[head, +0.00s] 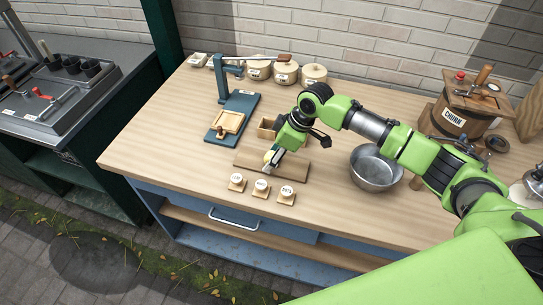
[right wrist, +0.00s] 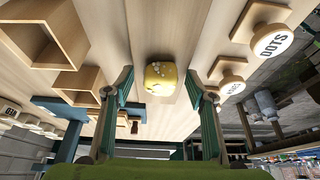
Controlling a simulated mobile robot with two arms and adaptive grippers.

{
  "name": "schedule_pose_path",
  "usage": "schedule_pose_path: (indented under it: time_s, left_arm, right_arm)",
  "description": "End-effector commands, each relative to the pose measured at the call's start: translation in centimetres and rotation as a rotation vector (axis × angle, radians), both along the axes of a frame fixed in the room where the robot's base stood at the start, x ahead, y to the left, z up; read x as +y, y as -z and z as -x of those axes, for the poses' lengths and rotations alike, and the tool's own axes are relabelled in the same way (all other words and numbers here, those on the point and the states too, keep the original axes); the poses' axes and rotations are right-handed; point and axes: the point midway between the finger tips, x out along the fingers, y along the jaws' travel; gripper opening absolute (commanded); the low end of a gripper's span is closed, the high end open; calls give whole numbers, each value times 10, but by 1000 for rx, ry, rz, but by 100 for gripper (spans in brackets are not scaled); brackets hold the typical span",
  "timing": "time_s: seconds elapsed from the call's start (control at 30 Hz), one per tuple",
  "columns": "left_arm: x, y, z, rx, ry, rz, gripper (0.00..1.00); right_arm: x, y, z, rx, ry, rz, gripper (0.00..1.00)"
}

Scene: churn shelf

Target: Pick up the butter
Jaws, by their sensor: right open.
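The butter is a small yellow lump with pale spots. In the right wrist view the butter (right wrist: 160,78) sits ahead of and between the fingertips, with a gap on each side. In the head view the butter (head: 268,155) is mostly hidden by my gripper, over a flat wooden board (head: 300,171). My right gripper (head: 268,166) reaches down at the board; it also shows in the right wrist view (right wrist: 160,82), open with its two fingers apart. Nothing is gripped. My left gripper is in neither view.
Wooden stamps (head: 260,188) stand at the board's front edge. A small wooden box (head: 266,130) is behind it. A blue press (head: 235,112) stands left, a metal bowl (head: 374,168) right, and a churn (head: 463,110) at the back right. The front left tabletop (head: 165,150) is clear.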

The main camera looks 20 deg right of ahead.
Motion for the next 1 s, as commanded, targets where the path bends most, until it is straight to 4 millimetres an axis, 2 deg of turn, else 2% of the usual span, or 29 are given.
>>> schedule_pose_path:
  time_s: [0.17, 0.33, 0.77, 0.87, 1.0]
  left_arm:
    - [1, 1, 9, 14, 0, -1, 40]
    - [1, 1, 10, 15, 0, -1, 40]
    - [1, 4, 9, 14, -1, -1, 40]
    - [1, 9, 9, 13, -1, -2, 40]
    - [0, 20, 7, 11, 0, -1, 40]
  right_arm:
    - [0, 1, 0, 0, 0, 0, 51]
    - [0, 0, 0, 0, 0, 0, 10]
    - [0, -3, -1, -1, 0, 0, 9]
    - [0, -10, -1, -2, 0, 0, 9]
    - [0, -30, -1, -5, -1, -1, 9]
